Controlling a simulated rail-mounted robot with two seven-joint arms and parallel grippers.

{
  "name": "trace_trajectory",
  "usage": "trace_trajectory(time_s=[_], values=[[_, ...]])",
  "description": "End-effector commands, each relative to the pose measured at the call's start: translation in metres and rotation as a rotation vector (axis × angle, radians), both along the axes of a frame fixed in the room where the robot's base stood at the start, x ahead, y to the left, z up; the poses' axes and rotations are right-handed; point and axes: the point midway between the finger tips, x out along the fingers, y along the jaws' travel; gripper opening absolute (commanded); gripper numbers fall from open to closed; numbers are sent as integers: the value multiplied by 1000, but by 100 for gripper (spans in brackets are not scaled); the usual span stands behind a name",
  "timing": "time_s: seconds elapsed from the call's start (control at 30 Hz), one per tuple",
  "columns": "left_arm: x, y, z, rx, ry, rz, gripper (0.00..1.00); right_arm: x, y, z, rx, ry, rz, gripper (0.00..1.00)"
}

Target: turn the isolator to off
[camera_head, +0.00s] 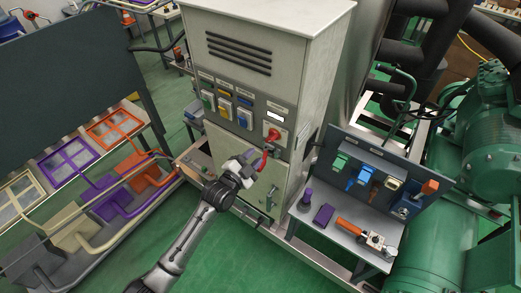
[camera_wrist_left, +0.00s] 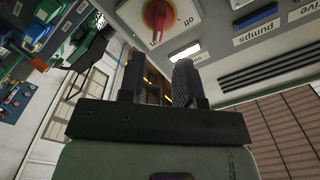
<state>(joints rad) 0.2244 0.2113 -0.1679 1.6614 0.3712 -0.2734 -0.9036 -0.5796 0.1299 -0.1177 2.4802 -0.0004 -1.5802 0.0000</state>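The isolator (camera_head: 272,136) is a red rotary knob on the front of the grey control cabinet (camera_head: 245,125), at the right end of its lower panel. In the left wrist view the red knob (camera_wrist_left: 157,17) sits on a yellow disc on a pale plate, at the top edge and partly cut off. A label beside it appears to read "off". My left gripper (camera_head: 258,166) is just below the isolator in the head view. In the wrist view its two dark fingers (camera_wrist_left: 160,80) stand apart with nothing between them, clear of the knob. My right gripper is not in view.
Blue and green switches (camera_head: 225,107) sit left of the isolator. A side table (camera_head: 345,232) with tools and a purple block stands right of the cabinet. Coloured chutes (camera_head: 115,200) lie at left. Green machinery (camera_head: 490,130) fills the right.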

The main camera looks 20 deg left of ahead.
Motion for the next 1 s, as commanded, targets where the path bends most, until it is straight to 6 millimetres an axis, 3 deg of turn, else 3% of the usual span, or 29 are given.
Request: trace_trajectory(time_s=[1.0], values=[[70,-16,-1,-2,3,-1,31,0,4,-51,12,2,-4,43]])
